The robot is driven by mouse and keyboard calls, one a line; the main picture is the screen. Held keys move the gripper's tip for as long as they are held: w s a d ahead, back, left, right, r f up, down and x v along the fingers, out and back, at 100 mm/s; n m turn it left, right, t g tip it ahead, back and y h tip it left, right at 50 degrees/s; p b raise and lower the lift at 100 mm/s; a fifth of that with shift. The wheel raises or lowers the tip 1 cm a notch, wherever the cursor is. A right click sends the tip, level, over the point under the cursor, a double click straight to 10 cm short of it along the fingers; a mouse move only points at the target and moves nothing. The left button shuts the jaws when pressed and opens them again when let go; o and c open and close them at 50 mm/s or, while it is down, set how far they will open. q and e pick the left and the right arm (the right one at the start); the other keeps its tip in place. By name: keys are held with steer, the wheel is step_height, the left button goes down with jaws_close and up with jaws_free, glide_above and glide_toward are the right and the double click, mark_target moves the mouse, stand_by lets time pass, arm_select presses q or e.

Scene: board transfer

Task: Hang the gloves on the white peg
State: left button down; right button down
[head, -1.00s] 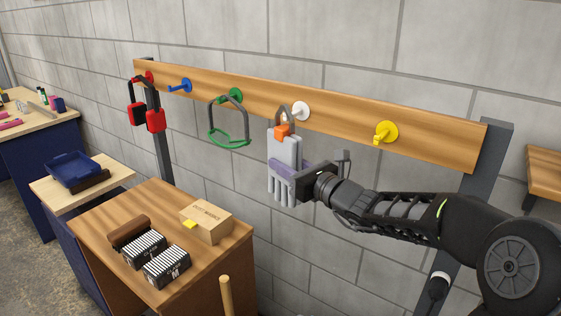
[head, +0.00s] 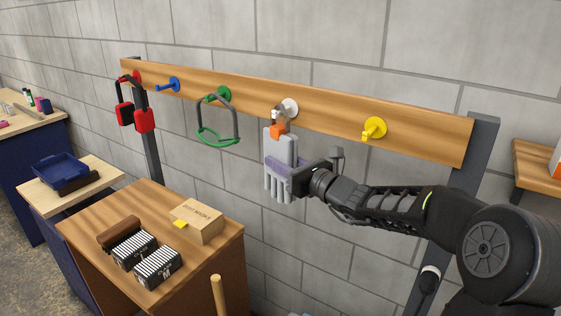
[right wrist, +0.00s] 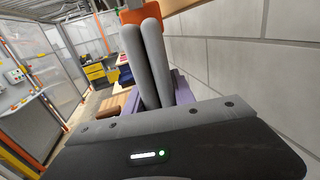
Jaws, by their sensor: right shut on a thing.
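The grey gloves (head: 280,150) have an orange clip (head: 278,131) with a loop at the top. They hang fingers down just below the white peg (head: 290,107). The loop is at the peg; I cannot tell whether it is around the peg or in front of it. My right gripper (head: 280,165) is shut on the gloves from the right. In the right wrist view the gloves (right wrist: 152,62) stand between the purple fingers, under the orange clip (right wrist: 140,12). My left gripper is not in view.
The wooden rail (head: 330,108) also has a red peg with red ear defenders (head: 144,120), a free blue peg (head: 173,84), a green peg with green goggles (head: 218,137) and a free yellow peg (head: 374,128). A table (head: 200,262) holding a dust masks box (head: 196,221) stands below left.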

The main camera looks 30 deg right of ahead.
steer(key=c, duration=1)
jaws_free()
steer(key=shift+o, duration=0.2)
steer(key=b+v, duration=0.2)
steer(key=v, duration=0.6)
